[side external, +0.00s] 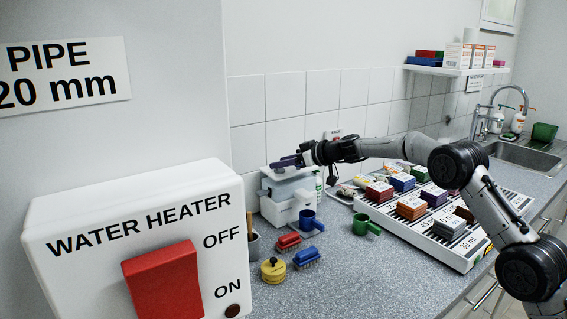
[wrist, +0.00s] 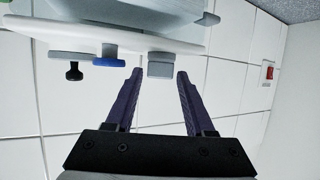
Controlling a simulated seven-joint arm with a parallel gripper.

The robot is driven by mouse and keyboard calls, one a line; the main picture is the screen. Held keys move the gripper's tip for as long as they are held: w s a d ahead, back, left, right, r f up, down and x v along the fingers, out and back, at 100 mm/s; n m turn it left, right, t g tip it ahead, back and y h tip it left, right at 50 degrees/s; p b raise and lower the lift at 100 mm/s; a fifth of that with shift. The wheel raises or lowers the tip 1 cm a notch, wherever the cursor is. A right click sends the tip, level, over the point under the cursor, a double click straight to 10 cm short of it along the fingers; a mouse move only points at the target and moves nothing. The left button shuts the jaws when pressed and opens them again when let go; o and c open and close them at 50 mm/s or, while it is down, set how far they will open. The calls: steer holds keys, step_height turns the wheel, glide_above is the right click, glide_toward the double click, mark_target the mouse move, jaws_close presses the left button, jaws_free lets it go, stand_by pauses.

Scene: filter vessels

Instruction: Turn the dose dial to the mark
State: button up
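A white machine (side external: 283,213) stands against the tiled wall in the side view, and my gripper (side external: 277,163) is at its top. In the wrist view, the machine's pale panel (wrist: 120,40) carries a black knob (wrist: 74,72), a blue knob (wrist: 107,60) and a grey block-like knob (wrist: 160,68). I cannot tell which is the dose dial, and no mark is readable. My gripper also shows in the wrist view (wrist: 160,73), with its dark purple fingers apart. The grey knob appears between the fingertips; contact cannot be told.
A blue mug (side external: 307,220), a green mug (side external: 362,225), red and blue brushes (side external: 288,241) and a yellow round object (side external: 272,270) stand on the counter. A white rack (side external: 455,258) holds coloured blocks. A water heater box (side external: 75,275) fills the near left. A red wall switch (wrist: 270,73) shows.

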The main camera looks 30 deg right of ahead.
steer(key=shift+o, duration=0.8)
steer(key=shift+s, duration=0.1)
steer(key=v, duration=1.3)
steer(key=shift+s+r, duration=0.2)
steer(key=shift+s, duration=0.05)
steer(key=shift+d, duration=0.15)
